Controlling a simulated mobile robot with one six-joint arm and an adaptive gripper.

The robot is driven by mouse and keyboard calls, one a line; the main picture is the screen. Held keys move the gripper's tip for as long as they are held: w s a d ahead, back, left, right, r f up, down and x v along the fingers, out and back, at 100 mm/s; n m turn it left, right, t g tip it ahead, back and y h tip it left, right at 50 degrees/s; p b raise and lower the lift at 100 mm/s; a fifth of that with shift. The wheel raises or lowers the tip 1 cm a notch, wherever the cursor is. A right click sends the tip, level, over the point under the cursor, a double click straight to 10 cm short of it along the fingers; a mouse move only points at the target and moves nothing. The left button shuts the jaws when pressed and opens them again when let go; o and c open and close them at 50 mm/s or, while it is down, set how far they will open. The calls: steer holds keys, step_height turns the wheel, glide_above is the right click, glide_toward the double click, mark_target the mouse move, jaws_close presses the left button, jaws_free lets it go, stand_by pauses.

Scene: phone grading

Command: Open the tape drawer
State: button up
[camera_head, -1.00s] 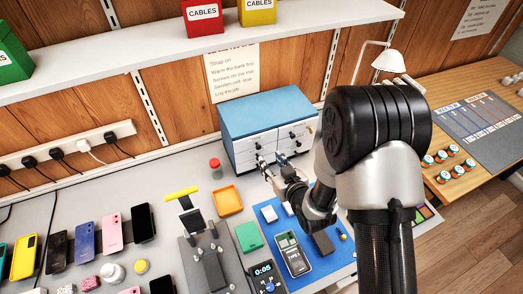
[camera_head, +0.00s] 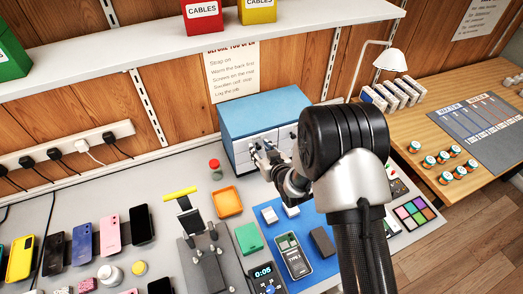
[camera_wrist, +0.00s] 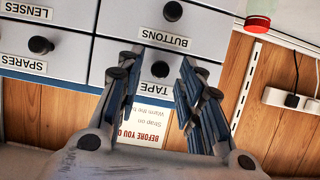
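The blue-topped drawer cabinet (camera_head: 262,108) stands at the back of the bench. The tape drawer (camera_wrist: 211,82) appears upside down in the wrist view, with its TAPE label and a round black knob (camera_wrist: 160,70). Its front looks level with the drawers around it. In the head view it is the upper left drawer, partly hidden by my gripper (camera_head: 262,153). In the wrist view my gripper (camera_wrist: 158,66) is open, with one finger on each side of the tape knob. I see gaps between the knob and both fingers.
The BUTTONS (camera_wrist: 200,20), SPARES (camera_wrist: 75,70) and LENSES (camera_wrist: 70,22) drawers adjoin it. A red-topped jar (camera_head: 215,168) stands left of the cabinet. An orange tray (camera_head: 227,202) and a blue mat (camera_head: 325,262) with devices lie in front. A lamp (camera_head: 390,60) stands to the right.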

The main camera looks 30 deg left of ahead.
jaws_close()
stand_by(0.6)
